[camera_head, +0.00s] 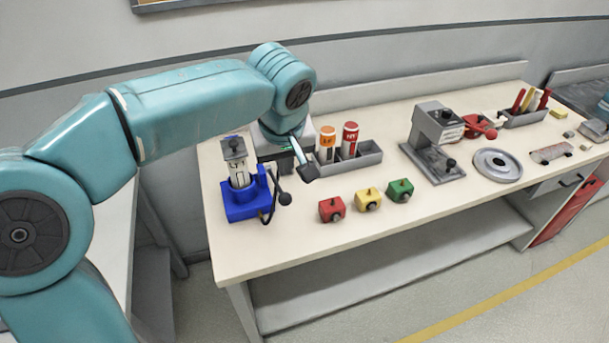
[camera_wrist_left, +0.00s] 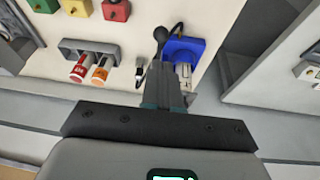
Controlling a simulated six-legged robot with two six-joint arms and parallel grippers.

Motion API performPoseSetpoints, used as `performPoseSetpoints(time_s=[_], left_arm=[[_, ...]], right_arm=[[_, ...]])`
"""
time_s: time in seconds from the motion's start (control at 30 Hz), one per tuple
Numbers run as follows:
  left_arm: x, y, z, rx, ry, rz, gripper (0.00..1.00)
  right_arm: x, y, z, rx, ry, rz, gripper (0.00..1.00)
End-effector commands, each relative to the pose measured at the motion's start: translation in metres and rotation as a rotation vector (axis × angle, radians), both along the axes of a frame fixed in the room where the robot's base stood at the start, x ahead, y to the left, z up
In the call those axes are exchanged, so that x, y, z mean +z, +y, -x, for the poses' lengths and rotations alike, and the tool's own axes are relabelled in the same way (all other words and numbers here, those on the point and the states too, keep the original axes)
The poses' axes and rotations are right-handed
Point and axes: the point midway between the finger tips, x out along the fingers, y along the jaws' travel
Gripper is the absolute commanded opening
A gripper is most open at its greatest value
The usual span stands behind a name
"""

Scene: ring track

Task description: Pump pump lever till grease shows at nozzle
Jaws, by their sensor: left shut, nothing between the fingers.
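The blue grease pump (camera_head: 240,205) stands upright at the left end of the bench, with a grey top and a pale cylinder. Its lever ends in a black ball knob (camera_head: 284,198) on the pump's right side. A dark hose curves beside the base. My left gripper (camera_head: 308,173) is shut and empty, above and right of the knob, apart from it. In the left wrist view, my left gripper's fingers (camera_wrist_left: 162,66) point towards the knob (camera_wrist_left: 160,35), with the blue pump (camera_wrist_left: 183,47) just right. I cannot make out grease at the nozzle. My right gripper is out of view.
Red, yellow and green blocks (camera_head: 368,198) sit in a row right of the pump. A grey press (camera_head: 436,135) stands farther right. The bench front is clear.

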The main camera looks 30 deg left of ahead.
Motion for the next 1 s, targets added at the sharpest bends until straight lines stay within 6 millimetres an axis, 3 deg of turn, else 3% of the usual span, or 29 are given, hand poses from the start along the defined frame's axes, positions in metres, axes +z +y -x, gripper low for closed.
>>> performPoseSetpoints(time_s=[0.03,0.17,0.57,0.77,1.0], left_arm=[[0.012,0.005,0.004,0.025,-0.010,-0.005,0.00],[0.023,0.012,0.012,0.062,-0.018,-0.014,0.00],[0.020,0.016,0.018,0.072,-0.017,-0.015,0.00],[-0.008,0.021,0.009,0.071,-0.012,-0.014,0.00],[-0.057,0.032,-0.007,0.069,-0.011,-0.014,0.00]], right_arm=[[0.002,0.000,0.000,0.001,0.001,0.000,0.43],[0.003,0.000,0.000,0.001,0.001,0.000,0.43],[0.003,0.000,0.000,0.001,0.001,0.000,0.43],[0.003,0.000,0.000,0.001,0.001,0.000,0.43],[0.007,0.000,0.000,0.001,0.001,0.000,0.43]])
